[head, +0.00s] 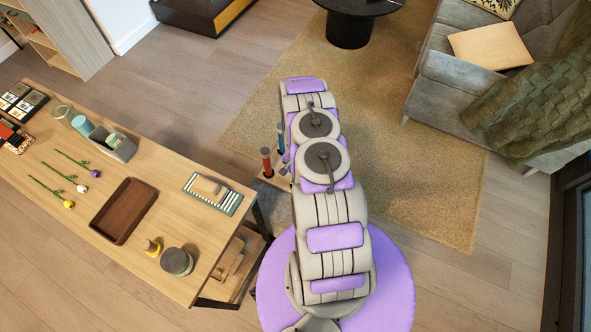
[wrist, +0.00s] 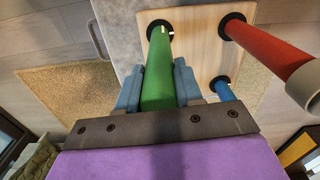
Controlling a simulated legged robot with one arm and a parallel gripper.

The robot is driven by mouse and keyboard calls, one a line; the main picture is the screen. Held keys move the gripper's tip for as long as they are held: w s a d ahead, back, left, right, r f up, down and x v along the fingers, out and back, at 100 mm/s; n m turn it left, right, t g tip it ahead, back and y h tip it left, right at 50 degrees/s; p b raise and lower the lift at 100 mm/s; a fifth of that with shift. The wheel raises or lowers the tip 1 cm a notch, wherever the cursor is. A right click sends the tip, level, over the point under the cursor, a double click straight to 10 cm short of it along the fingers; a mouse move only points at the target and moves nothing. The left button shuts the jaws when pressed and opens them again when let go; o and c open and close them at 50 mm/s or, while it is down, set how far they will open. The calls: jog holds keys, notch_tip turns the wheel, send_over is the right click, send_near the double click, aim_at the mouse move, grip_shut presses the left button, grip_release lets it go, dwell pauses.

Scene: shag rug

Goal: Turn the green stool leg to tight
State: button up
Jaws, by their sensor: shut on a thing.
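The green stool leg (wrist: 158,72) shows in the wrist view. It stands up from a black socket in the corner of the wooden stool seat (wrist: 190,50). My gripper (wrist: 158,88) is shut on the green leg, with one blue-grey finger on each side of it. In the head view my own arm hides the green leg and my gripper. A small pale mark shows on the green leg close to the socket. I cannot tell how tight the leg is.
A red leg (wrist: 270,50) and a shorter-looking blue leg (wrist: 222,90) stand in other sockets of the seat. A wooden table (head: 75,225) with a tray (head: 124,210) and flowers is at left. A rug (head: 420,170) and grey sofa (head: 450,70) lie to the right.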

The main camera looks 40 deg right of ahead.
jog(key=shift+w+d+m+p, duration=0.1)
jog(key=shift+m+p, duration=2.55)
jog(key=shift+m, duration=3.95)
jog(key=o, duration=1)
jog(key=shift+o, duration=0.2)
